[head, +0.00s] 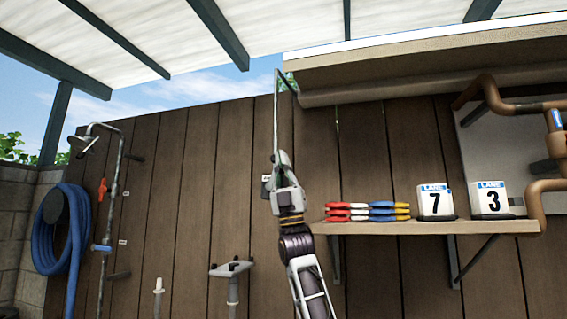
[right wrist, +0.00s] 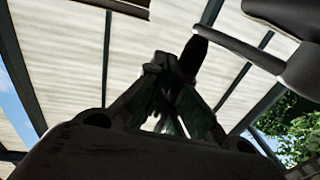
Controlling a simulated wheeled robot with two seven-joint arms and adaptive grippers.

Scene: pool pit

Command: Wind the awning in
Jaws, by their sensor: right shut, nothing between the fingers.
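The awning (head: 400,85) shows as a beige housing with a rounded roller along its lower front edge, high on the wall at upper right. A thin grey crank rod (head: 276,110) hangs from its left end, with a slanting link at the top. My right gripper (head: 283,156) points up at the rod's lower part and overlaps it in the head view; I cannot tell whether they touch. Its fingers (right wrist: 172,95) are shut and empty in the right wrist view. A dark rod-like part (right wrist: 195,55) stands close beyond the fingertips there. My left gripper is not in view.
A shelf (head: 430,227) right of my arm carries lane markers and coloured floats. Brown pipes (head: 548,185) run at far right. A blue hose (head: 70,255) and shower pipe (head: 103,220) are at left. A white-topped post (head: 232,269) stands left of my forearm.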

